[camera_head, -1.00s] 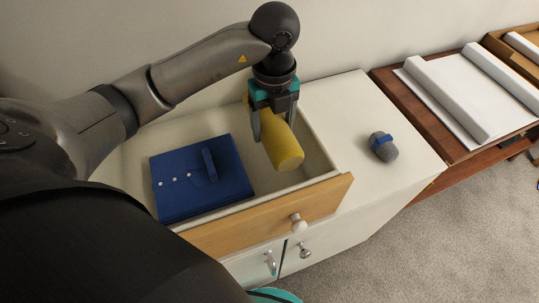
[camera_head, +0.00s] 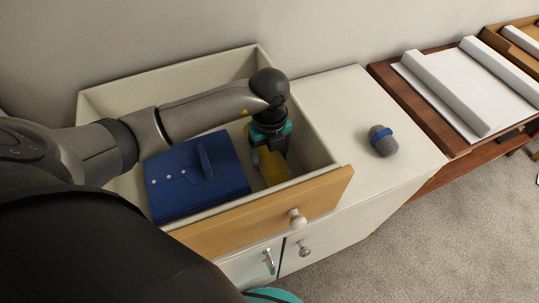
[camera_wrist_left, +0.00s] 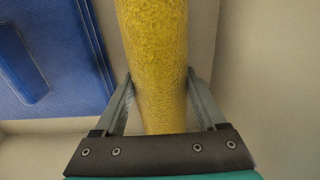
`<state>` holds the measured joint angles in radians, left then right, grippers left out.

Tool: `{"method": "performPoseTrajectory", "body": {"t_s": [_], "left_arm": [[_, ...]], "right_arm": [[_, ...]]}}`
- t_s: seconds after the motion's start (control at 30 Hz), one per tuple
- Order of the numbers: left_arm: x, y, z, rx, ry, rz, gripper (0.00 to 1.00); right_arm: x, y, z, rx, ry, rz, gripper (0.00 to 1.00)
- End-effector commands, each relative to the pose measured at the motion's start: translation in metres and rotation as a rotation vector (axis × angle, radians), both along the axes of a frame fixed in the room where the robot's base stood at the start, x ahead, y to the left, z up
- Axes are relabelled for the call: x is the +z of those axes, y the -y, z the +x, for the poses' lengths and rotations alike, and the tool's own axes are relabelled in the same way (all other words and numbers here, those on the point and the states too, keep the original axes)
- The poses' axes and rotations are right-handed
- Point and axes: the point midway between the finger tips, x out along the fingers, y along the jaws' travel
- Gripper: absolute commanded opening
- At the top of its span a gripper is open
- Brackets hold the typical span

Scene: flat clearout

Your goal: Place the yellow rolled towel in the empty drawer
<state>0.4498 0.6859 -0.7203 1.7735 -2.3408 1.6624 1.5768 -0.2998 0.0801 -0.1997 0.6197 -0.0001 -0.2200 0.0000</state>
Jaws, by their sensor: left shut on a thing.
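The yellow rolled towel (camera_head: 272,166) is down inside the open drawer (camera_head: 262,215), to the right of a blue folder-like item. My left gripper (camera_head: 268,150) reaches down into the drawer and is shut on the towel, partly hiding it. In the left wrist view the towel (camera_wrist_left: 155,60) runs between the two fingers, with the drawer's pale interior around it. I cannot tell whether the towel touches the drawer floor. My right gripper is not in view.
The blue item (camera_head: 197,178) with a strap and white buttons fills the drawer's left part. A grey roll with a blue band (camera_head: 382,141) lies on the white cabinet top (camera_head: 345,110). A brown table (camera_head: 445,135) with a white tray-like piece (camera_head: 470,85) stands at right.

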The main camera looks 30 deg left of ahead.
Motion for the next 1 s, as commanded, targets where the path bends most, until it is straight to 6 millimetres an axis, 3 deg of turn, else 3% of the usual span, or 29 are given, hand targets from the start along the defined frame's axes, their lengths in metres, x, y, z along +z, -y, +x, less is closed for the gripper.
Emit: {"method": "performPoseTrajectory", "body": {"t_s": [0.2,0.23,0.43,0.77,1.0], "left_arm": [[-0.003,0.000,0.000,0.000,0.001,0.001,0.09],[-0.003,0.000,0.000,0.000,0.000,0.000,0.77],[-0.002,0.000,0.000,0.000,-0.001,0.001,0.99],[0.002,0.000,0.000,0.000,0.000,0.000,1.00],[0.046,0.000,0.001,-0.001,0.006,0.001,1.00]], "right_arm": [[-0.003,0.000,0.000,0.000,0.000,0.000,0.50],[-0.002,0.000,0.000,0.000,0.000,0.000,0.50],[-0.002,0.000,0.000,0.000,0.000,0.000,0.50],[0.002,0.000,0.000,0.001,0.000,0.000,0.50],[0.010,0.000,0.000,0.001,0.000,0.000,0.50]]}}
